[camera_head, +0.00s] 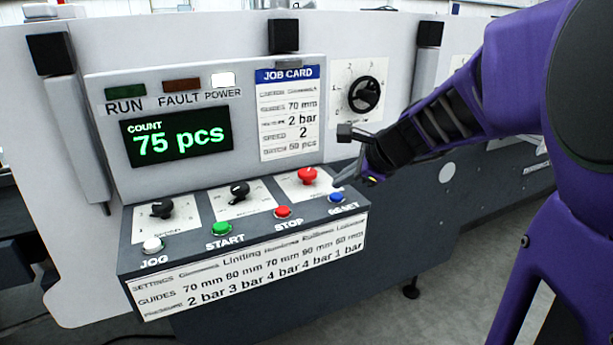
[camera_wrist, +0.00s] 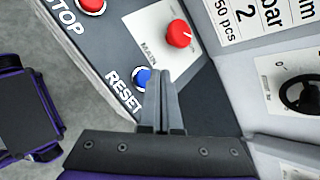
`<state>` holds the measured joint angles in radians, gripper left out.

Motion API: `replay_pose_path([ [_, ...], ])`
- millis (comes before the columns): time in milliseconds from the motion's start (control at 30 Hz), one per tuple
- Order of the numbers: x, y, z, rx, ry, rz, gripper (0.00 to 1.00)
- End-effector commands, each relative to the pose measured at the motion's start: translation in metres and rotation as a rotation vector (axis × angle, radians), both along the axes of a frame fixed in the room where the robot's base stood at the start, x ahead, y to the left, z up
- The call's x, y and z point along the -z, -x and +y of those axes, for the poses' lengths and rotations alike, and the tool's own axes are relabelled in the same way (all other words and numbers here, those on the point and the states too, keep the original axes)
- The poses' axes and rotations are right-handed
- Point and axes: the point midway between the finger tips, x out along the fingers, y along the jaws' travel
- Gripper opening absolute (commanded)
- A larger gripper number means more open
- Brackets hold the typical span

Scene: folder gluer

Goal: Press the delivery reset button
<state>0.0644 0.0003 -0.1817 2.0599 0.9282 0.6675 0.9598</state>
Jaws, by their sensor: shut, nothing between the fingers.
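The blue reset button (camera_head: 336,197) sits at the right end of the button row on the sloped console (camera_head: 262,225), with its label under it. In the wrist view the blue button (camera_wrist: 143,78) shows beside the word RESET, partly covered by my fingers. My gripper (camera_head: 340,183) is shut and empty, just above and behind the button in the head view. In the wrist view the closed fingertips (camera_wrist: 160,72) appear just right of the button. I cannot tell whether they touch it.
A red main knob (camera_head: 307,176) stands close to my gripper, and it shows in the wrist view (camera_wrist: 179,34). The red stop button (camera_head: 283,212), green start button (camera_head: 222,228) and white jog button (camera_head: 152,244) lie to the left. The count display (camera_head: 177,136) reads 75 pcs.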

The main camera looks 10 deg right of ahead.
Motion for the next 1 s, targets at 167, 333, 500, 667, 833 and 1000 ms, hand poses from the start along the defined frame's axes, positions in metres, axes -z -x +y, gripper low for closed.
replay_pose_path([
  [167,0.0000,0.0000,0.0000,0.000,0.000,0.000,0.00],
  [333,0.0000,0.0000,0.0000,0.000,0.000,0.000,0.00],
  [500,0.0006,0.0000,0.0000,0.000,0.000,0.000,0.00],
  [667,0.0054,0.0000,-0.0002,0.001,0.000,0.002,0.00],
  [833,0.0084,-0.0001,-0.0002,0.001,0.000,-0.001,0.00],
  [1000,0.0084,-0.0001,0.0000,0.001,0.000,-0.001,0.00],
])
